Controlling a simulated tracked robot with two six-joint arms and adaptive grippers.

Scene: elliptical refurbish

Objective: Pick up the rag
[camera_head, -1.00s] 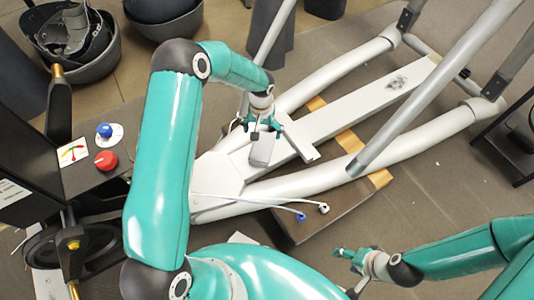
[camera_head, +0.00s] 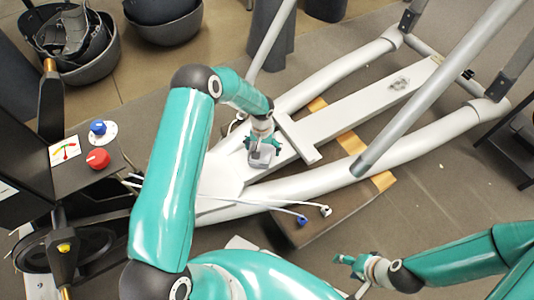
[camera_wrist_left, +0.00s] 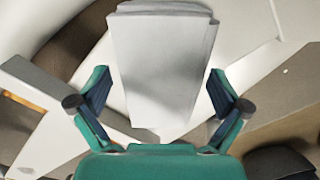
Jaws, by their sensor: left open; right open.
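The rag (camera_head: 261,158) is a folded grey block lying on the white frame in the head view. In the left wrist view the rag (camera_wrist_left: 158,65) looks pale grey and layered, and its near end lies between my open fingers. My left gripper (camera_head: 264,142) is open above the rag; in its wrist view the left gripper (camera_wrist_left: 158,105) has a finger on each side of it, with visible gaps. My right gripper (camera_head: 345,262) is open and empty at the lower right, away from the rag.
The white elliptical frame (camera_head: 350,105) stretches to the upper right, with a grey pole (camera_head: 430,95) crossing above it. Cables with blue and white plugs (camera_head: 302,220) lie nearby. A control box with a red knob (camera_head: 97,158) stands left. Dark bowls (camera_head: 165,25) sit at the back.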

